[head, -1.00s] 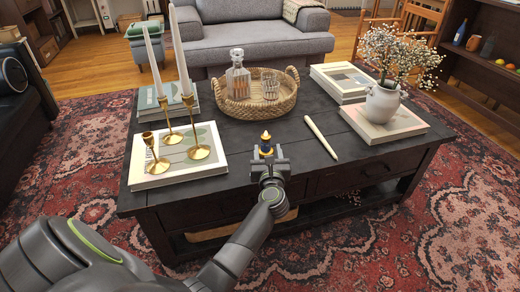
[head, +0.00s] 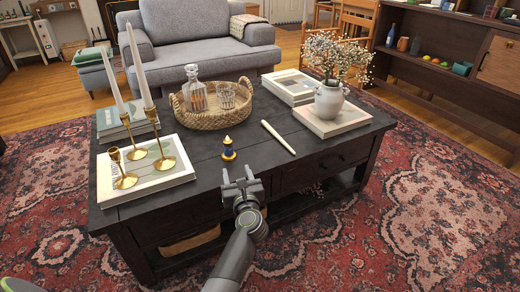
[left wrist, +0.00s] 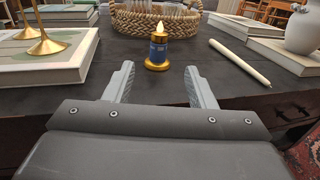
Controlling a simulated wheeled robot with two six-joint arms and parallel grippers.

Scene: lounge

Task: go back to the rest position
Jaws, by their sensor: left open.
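My left gripper (head: 242,184) is open and empty at the front edge of the dark coffee table (head: 205,160). In the left wrist view its two fingers (left wrist: 159,85) stand apart with nothing between them. A small blue and gold candle holder with a short pale candle (head: 228,149) stands upright on the table, just beyond the fingertips and apart from them; it also shows in the left wrist view (left wrist: 158,48). My right gripper is in neither view.
Brass candlesticks (head: 163,158) with tall white candles stand on books at the left. A wicker tray (head: 212,119) holds a decanter and glass. A loose white candle (head: 278,137) lies to the right. A flower vase (head: 329,101) stands on a book. Patterned rug (head: 430,200) surrounds the table.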

